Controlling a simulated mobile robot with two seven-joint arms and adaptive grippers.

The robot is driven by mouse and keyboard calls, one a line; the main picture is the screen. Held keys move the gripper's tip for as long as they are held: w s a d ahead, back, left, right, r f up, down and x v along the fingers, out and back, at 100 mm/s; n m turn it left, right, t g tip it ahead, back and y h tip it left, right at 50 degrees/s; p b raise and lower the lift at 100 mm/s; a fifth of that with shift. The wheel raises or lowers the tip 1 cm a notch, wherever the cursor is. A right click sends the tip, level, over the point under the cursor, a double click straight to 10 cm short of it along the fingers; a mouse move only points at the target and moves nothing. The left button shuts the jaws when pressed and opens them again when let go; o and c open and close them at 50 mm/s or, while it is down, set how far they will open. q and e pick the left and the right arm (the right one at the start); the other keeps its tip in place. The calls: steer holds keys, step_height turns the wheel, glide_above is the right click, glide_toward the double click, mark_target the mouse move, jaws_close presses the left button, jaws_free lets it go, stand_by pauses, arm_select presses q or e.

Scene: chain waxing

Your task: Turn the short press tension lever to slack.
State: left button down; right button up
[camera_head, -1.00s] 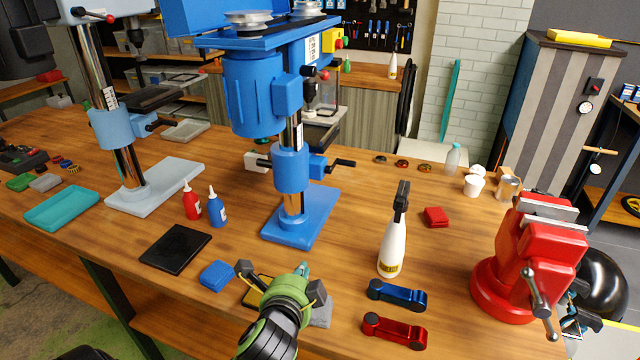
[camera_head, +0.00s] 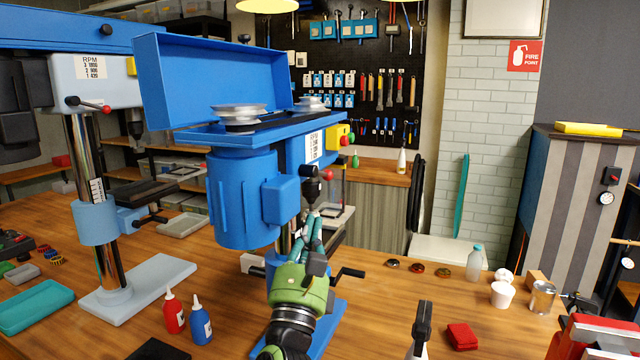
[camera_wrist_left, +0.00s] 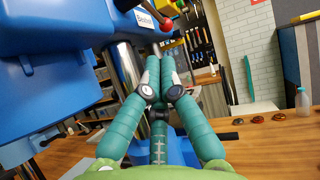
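The short press is the blue drill press (camera_head: 235,200) in the middle of the head view. Its lever with a red knob (camera_head: 326,174) sticks out at the side of the head, below the belt housing. The red knob also shows at the top of the left wrist view (camera_wrist_left: 167,24). My left gripper (camera_head: 312,222) points upward in front of the press, with its fingertips just below the knob. Its teal fingers lie close together with a narrow gap and hold nothing that I can see. Contact with the lever is unclear. My right gripper is not recognisable in view.
A black crank handle (camera_head: 350,272) projects right of the press column. A taller pale press (camera_head: 95,210) stands to the left. Red (camera_head: 174,312) and blue (camera_head: 200,320) bottles stand in front. A red vise (camera_head: 590,340) is at the lower right.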

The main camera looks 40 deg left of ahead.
mark_target(321, 174)
arm_select(q)
steer(key=p+x, duration=0.2)
steer(key=x, duration=0.6)
steer(key=shift+w+p, duration=0.25)
steer(key=shift+p, duration=0.1)
arm_select(e)
steer(key=r, duration=0.1)
steer(key=w+r, duration=0.1)
steer(key=r, duration=0.1)
steer(key=shift+w+a+r, duration=0.25)
steer(key=shift+a, duration=0.15)
arm_select(q)
steer(key=shift+a, duration=0.15)
steer(key=shift+w+b, duration=0.15)
steer(key=shift+b, duration=0.45)
arm_select(e)
steer(key=shift+f, duration=0.6)
arm_select(q)
steer(key=shift+t, duration=0.3)
arm_select(e)
steer(key=shift+d+f, duration=0.1)
steer(key=shift+d, duration=0.05)
